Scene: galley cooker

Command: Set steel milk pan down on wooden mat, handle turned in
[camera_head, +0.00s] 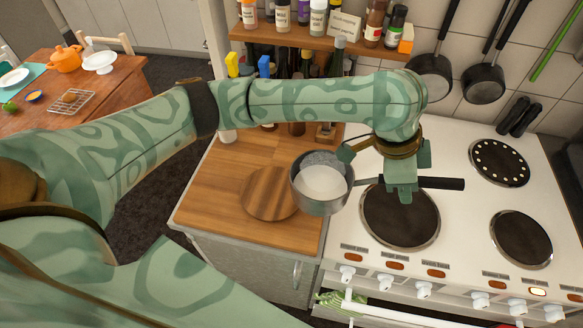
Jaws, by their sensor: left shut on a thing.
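The steel milk pan (317,203) holds something white. It is at the boundary between the wooden counter and the white cooker, and its left side overlaps the right edge of the mat in the picture. Its dark handle (442,183) points right, over the front left hotplate. My left gripper (400,186) is shut on the handle from above. The round wooden mat (262,196) lies on the counter to the left of the pan. I cannot tell exactly how high the pan is above the surface. My right gripper is not in view.
The front left hotplate (402,226) lies beneath my gripper. Other hotplates (521,238) are to the right. Bottles stand behind the counter under a spice shelf (300,38). Knobs (424,290) and a towel on a rail (340,300) line the cooker front. The counter (205,200) left of the mat is clear.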

